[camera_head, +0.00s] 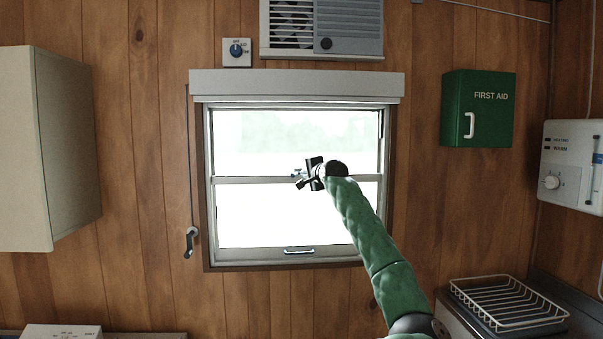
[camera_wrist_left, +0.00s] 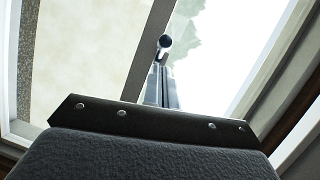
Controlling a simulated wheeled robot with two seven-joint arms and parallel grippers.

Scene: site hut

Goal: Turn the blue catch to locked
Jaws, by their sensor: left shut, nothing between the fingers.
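The blue catch (camera_head: 297,174) shows as a small bluish piece on the middle rail of the window, just left of my left gripper (camera_head: 306,178), which partly hides it. Which way the catch is turned I cannot tell. In the left wrist view my left gripper (camera_wrist_left: 163,84) has its fingers shut together with nothing between them, pointing at the rail. A small dark, round-ended piece (camera_wrist_left: 165,42) shows right at the fingertips; it looks like the end of the catch. Whether the fingers touch it I cannot tell. My right gripper is not in view.
The window (camera_head: 297,214) has a handle (camera_head: 299,251) at its bottom and a blind box (camera_head: 297,84) above. A crank (camera_head: 191,240) hangs at its left. A cabinet (camera_head: 70,150), a first aid box (camera_head: 478,108) and a wire rack (camera_head: 508,303) stand clear of the gripper.

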